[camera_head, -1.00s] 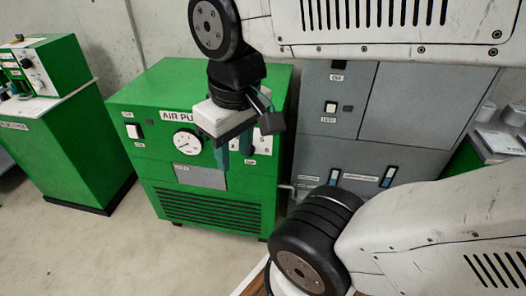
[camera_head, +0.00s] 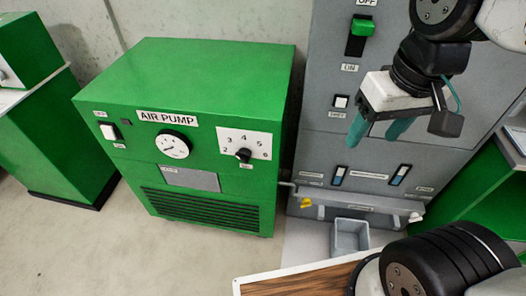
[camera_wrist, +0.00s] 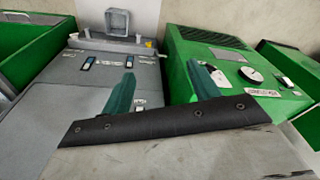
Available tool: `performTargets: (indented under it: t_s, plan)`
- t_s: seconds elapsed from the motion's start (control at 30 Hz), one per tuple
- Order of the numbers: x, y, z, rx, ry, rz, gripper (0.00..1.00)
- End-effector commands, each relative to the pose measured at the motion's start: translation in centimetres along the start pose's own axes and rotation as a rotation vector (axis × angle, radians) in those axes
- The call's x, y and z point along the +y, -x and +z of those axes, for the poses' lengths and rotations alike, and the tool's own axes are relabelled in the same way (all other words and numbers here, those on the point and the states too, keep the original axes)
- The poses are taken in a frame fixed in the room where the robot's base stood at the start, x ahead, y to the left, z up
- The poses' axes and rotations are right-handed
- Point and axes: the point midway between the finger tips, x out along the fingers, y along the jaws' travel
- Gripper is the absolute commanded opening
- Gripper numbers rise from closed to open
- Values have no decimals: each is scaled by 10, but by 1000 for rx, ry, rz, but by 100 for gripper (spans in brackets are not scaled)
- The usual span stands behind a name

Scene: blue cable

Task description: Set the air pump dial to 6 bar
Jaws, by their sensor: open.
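The green air pump (camera_head: 200,75) stands left of the grey cabinet. Its dial (camera_head: 243,155) is a black knob on a white plate numbered 2 to 6. I cannot tell which number the knob points at. A round white gauge (camera_head: 173,145) sits left of the dial. My gripper (camera_head: 378,131) is open and empty, with its teal fingers in front of the grey cabinet, right of the dial and apart from it. In the wrist view my gripper (camera_wrist: 163,88) shows spread fingers; the air pump (camera_wrist: 180,55) is at right with its gauge (camera_wrist: 251,74). A finger partly hides the dial area.
The grey cabinet (camera_head: 320,125) carries a green switch (camera_head: 360,36) and several rockers. A grey bin (camera_head: 350,236) and a wood-topped surface (camera_head: 300,284) lie below. A green cabinet (camera_head: 60,150) stands at far left. Floor is clear before the pump.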

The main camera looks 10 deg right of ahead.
Motion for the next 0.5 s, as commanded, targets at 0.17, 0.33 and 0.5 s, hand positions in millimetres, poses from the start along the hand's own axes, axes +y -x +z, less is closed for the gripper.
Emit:
performTargets:
  t_s: [0.17,0.33,0.5]
  plan:
    - [-58,-40,-68,74,103,-126,61]
    - [-126,-92,-126,172,153,-220,61]
    - [-190,-156,-163,265,167,-247,61]
